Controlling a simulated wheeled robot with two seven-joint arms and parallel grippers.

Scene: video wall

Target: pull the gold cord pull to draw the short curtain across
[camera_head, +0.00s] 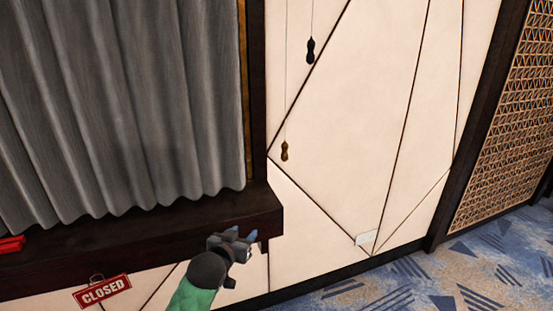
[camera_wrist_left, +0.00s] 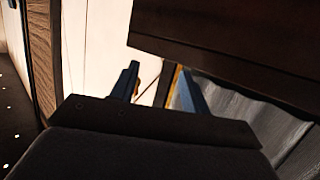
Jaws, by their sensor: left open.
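The gold cord pull (camera_head: 284,151) hangs on a thin cord in front of the cream wall panel, right of the curtain. A black cord pull (camera_head: 310,51) hangs higher and to its right. The grey curtain (camera_head: 120,110) hangs in folds at the left, inside a dark frame. My left gripper (camera_head: 240,238) is open, low in front of the dark ledge, below and left of the gold pull and apart from it. Its two fingers also show in the left wrist view (camera_wrist_left: 157,88), with no pull clearly visible between them. My right gripper is out of view.
The dark ledge (camera_head: 130,232) juts out under the curtain, close to my left gripper. A red CLOSED sign (camera_head: 102,291) hangs below it. A lattice panel (camera_head: 510,120) stands at the right above blue patterned carpet (camera_head: 440,275). The space around the gold pull is clear.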

